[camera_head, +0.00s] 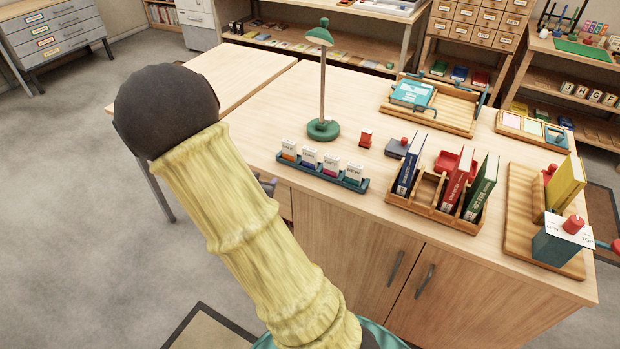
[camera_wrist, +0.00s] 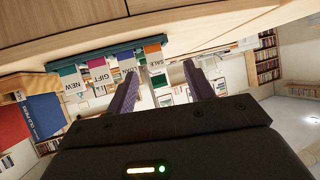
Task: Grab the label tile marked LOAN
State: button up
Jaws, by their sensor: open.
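The LOAN tile (camera_head: 309,157) is white with a blue band and stands second from the left in a teal rack (camera_head: 346,183) on the desk. In the wrist view, which is upside down, the LOAN tile (camera_wrist: 126,63) is between GIFT (camera_wrist: 97,72) and SALE (camera_wrist: 153,56). My gripper (camera_wrist: 161,72) is open and empty, its purple fingers pointing toward the rack. The left finger lies just below LOAN in that view and the right finger lies right of SALE; neither visibly grips a tile. In the head view my arm hides most of the gripper.
A green lamp (camera_head: 323,128) stands behind the rack. A wooden tray (camera_head: 449,119) lies farther back. The desk left of the lamp is clear.

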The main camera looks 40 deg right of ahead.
aim_at(308, 155)
jog(key=s+d+f+m+g+h+b, duration=0.1)
jog(key=s+d+f+m+h+b, duration=0.1)
jog(key=d+f+m+h+b, duration=0.1)
jog(key=d+f+h+b, duration=0.1)
jog(key=d+h+b, duration=0.1)
jog(key=h+b, duration=0.1)
jog(key=shift+s+h+b, duration=0.2)
jog(key=shift+h+b, duration=0.1)
jog(key=shift+h, duration=0.3)
jog(key=shift+d, duration=0.1)
jog(key=x, duration=1.1)
jog(key=shift+d+f, duration=0.1)
jog(key=shift+w+d, duration=0.2)
jog(key=shift+d, duration=0.25)
jog(key=shift+r+b+x, duration=0.1)
jog(key=shift+b+x, duration=0.1)
jog(key=shift+x, duration=1.1)
jog(key=shift+r+b+x, duration=0.15)
jog(key=shift+x, duration=1.15)
jog(key=shift+w, duration=0.15)
